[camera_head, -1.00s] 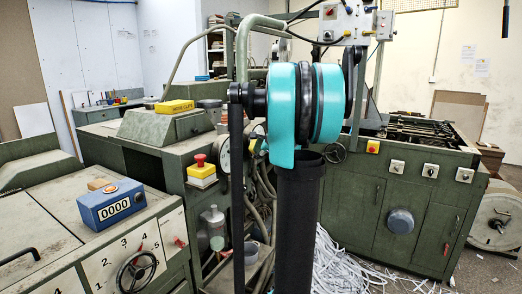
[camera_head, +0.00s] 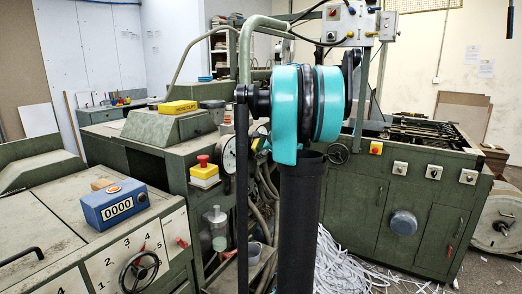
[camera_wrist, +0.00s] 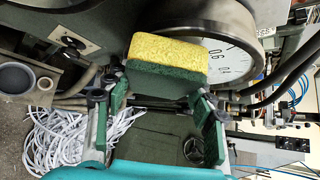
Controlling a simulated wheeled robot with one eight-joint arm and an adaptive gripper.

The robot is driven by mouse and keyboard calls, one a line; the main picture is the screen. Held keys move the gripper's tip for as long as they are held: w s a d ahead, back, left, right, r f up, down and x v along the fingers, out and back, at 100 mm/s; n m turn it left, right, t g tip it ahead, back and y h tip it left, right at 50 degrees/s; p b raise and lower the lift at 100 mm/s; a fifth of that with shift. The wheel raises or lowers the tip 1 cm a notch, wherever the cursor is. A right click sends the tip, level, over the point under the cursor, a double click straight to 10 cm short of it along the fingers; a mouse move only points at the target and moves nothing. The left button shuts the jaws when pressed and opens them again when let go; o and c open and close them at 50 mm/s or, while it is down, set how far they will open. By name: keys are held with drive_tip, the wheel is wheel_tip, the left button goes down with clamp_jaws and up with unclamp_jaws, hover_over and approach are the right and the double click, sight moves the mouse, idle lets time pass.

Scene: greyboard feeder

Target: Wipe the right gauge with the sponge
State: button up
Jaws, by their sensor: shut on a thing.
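My gripper (camera_wrist: 163,94) is shut on a sponge in the wrist view. The sponge (camera_wrist: 176,50) has a yellow side and a dark green side, and sits crosswise at the fingertips. It overlaps the left part of a large round gauge (camera_wrist: 228,58) with a white face, a metal rim and the marks 0.6 and 0.4. I cannot tell whether the sponge touches the gauge face. In the head view a gauge (camera_head: 229,155) shows partly behind my arm; another round edge beside it is mostly covered.
Green machines stand on both sides. A yellow box with a red button (camera_head: 204,171), a blue counter (camera_head: 114,205) and a yellow box (camera_head: 178,107) sit on the left machines. Hoses (camera_head: 268,187) hang near my arm. Shredded paper (camera_head: 345,268) lies on the floor.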

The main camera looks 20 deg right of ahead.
drive_tip(key=shift+w+d, duration=0.9)
drive_tip(key=shift+d, duration=0.2)
drive_tip(key=shift+w+d, duration=0.9)
drive_tip(key=shift+d, duration=0.2)
drive_tip(key=shift+s+a, duration=0.75)
drive_tip(key=shift+a, duration=0.2)
drive_tip(key=shift+s+a, duration=0.7)
drive_tip(key=shift+a, duration=0.3)
drive_tip(key=shift+s+a, duration=0.75)
drive_tip(key=shift+a, duration=0.2)
drive_tip(key=shift+r, duration=1.25)
drive_tip(key=shift+w+d, duration=0.4)
drive_tip(key=shift+d, duration=0.3)
drive_tip(key=shift+w+d, duration=0.35)
drive_tip(key=shift+d, duration=0.35)
drive_tip(key=w+d, duration=0.4)
drive_tip(key=d, duration=0.1)
drive_tip(key=shift+w+d, duration=0.3)
drive_tip(key=shift+w, duration=0.1)
drive_tip(key=shift+s+a, duration=1.15)
drive_tip(key=shift+a, duration=0.2)
drive_tip(key=shift+s+a, duration=0.65)
drive_tip(key=shift+a, duration=0.3)
drive_tip(key=shift+s+a, duration=0.7)
drive_tip(key=shift+a, duration=0.2)
drive_tip(key=shift+s+a, duration=0.65)
drive_tip(key=shift+a, duration=0.3)
